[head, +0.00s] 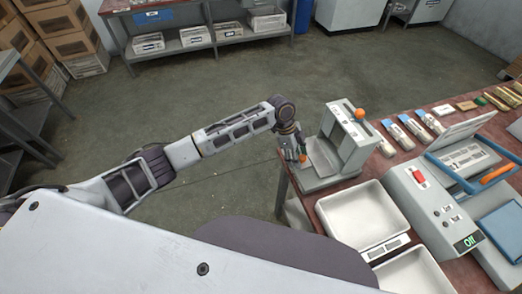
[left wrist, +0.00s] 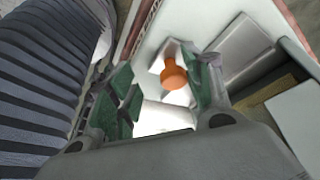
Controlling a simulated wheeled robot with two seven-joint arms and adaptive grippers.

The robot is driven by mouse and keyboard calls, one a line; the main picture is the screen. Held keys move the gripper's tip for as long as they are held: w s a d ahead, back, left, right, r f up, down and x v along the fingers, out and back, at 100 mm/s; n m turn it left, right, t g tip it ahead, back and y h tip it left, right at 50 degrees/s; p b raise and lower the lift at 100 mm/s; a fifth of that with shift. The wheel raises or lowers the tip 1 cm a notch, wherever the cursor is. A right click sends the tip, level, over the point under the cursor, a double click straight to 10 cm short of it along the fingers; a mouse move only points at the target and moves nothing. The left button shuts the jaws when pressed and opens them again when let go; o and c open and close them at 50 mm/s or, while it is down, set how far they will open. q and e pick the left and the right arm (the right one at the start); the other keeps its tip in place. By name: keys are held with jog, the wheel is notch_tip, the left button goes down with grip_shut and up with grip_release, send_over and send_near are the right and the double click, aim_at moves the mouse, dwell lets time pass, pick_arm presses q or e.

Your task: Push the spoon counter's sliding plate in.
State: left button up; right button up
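The spoon counter (head: 343,141) is a light grey upright device at the near left corner of the red-brown table, with an orange ball knob (head: 360,113) on top. A second, orange-red knob (head: 302,158) sits low on its left side, close to my left gripper (head: 296,150). In the left wrist view, an orange knob (left wrist: 173,74) on a pale plate (left wrist: 166,56) shows between the green-padded fingers of my left gripper (left wrist: 165,88). The fingers are apart, and I see no contact with the knob. How far the plate is out cannot be told. My right gripper is out of view.
White trays (head: 325,207) stand in front of the counter. Several spoon-like pieces and blocks lie along the table's back.

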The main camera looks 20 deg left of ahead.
pick_arm(q)
jog(key=shift+s+a+r, duration=0.15)
jog(key=shift+s+a, duration=0.05)
jog(key=shift+a, duration=0.15)
jog(key=b+v, duration=0.1)
jog(key=v, duration=1.2)
jog(key=w+a+f+n+t, duration=0.45)
jog(key=w+f+n, duration=0.25)
jog(key=w+f, duration=0.55)
jog(key=s+a+f+n, duration=0.1)
jog(key=a+f+n, duration=0.1)
jog(key=f, duration=0.6)
jog(key=s+a+f+n+b, duration=0.1)
jog(key=a+f, duration=0.3)
jog(key=f, duration=0.4)
jog(key=shift+s+a+n+y, duration=0.25)
jog(key=shift+s+n+y, duration=0.15)
jog(key=shift+n, duration=0.3)
